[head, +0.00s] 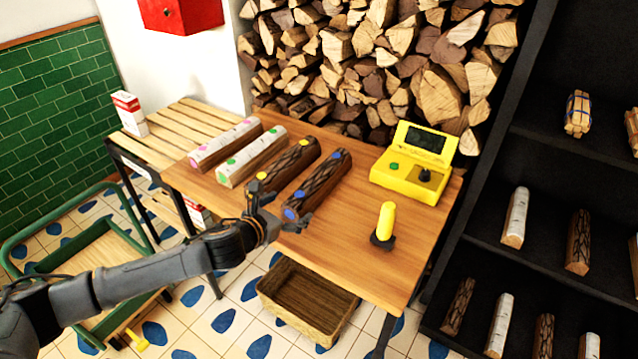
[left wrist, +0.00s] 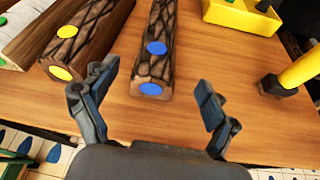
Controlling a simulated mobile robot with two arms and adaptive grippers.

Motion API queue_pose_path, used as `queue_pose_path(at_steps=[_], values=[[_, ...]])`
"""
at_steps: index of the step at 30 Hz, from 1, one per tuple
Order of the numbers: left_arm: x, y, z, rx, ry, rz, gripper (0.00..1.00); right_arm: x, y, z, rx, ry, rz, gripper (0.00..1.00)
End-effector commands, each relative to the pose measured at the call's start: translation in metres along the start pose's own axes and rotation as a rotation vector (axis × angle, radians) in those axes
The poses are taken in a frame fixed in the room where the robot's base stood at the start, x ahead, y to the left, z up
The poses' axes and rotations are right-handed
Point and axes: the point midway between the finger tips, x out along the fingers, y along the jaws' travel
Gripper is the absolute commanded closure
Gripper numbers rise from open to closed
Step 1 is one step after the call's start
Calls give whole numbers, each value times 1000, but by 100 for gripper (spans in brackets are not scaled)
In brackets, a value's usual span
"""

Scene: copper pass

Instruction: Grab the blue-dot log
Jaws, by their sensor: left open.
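The blue-dot log (head: 318,183) is dark brown with cracked bark and blue dots on its top and near end. It lies on the wooden table (head: 345,262), the rightmost in a row of logs. My left gripper (head: 280,215) is open and empty at the log's near end. In the left wrist view the blue-dot log (left wrist: 155,55) lies ahead, its near end roughly between the open fingers of the left gripper (left wrist: 150,105), with no contact visible. My right gripper is not in view.
Left of it lie a yellow-dot log (head: 288,163), a green-dot log (head: 252,156) and a pink-dot log (head: 225,144). A yellow device (head: 412,180) and a yellow-handled tool (head: 386,222) stand to the right. A basket (head: 305,292) sits below the table edge.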

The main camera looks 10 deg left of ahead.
Motion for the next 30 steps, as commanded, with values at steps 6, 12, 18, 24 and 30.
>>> queue_pose_path(at_steps=[6,12,18,24,30], values=[[33,0,0,-4,1,0,14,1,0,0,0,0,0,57],[43,-1,1,-3,-1,0,14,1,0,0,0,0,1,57],[68,1,0,-7,0,1,14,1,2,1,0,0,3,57],[89,1,0,-5,1,1,14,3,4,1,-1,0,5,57],[92,2,0,-4,0,0,14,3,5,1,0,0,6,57]])
